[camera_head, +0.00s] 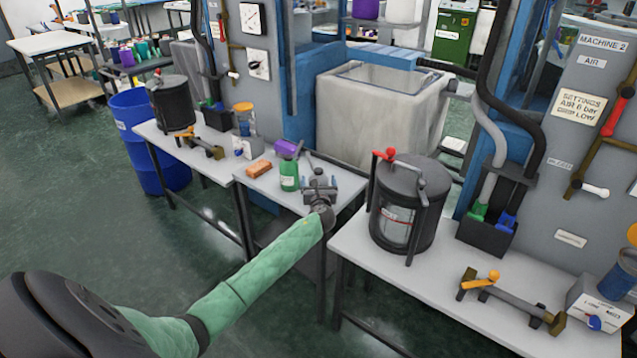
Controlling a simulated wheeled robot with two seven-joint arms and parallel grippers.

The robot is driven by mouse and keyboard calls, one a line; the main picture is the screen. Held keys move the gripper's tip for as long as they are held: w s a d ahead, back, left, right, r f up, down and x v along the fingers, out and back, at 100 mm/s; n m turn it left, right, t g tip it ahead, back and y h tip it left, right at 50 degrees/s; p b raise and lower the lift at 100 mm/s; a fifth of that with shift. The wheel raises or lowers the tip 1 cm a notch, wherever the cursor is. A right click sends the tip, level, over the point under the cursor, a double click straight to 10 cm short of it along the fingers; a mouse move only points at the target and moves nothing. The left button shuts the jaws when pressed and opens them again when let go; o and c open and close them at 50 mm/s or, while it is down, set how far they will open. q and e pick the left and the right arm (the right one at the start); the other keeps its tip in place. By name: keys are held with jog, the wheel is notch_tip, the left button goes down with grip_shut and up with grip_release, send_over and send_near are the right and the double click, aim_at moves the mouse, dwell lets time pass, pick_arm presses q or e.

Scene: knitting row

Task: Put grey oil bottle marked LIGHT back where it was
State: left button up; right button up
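My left arm, in a green sleeve, reaches in from the lower left. Its gripper (318,184) is over the right part of the small middle table (328,204). Grey and dark shapes crowd around the fingers, and I cannot tell whether they are shut on a bottle. I cannot make out a grey bottle or a LIGHT label. A green bottle (289,178) with a white label stands upright just left of the gripper, with a purple item (286,148) behind it. A brown-orange block (259,168) lies to their left. My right gripper is not in view.
A dark lidded pot (402,215) with a red-knobbed clamp stands on the right bench (390,292). A tool with an orange knob (493,277) lies there too. A grey-white tub (378,118) is behind the middle table. A blue barrel (132,110) stands at left.

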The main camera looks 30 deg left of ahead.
pick_arm(q)
jog(key=shift+r, duration=0.1)
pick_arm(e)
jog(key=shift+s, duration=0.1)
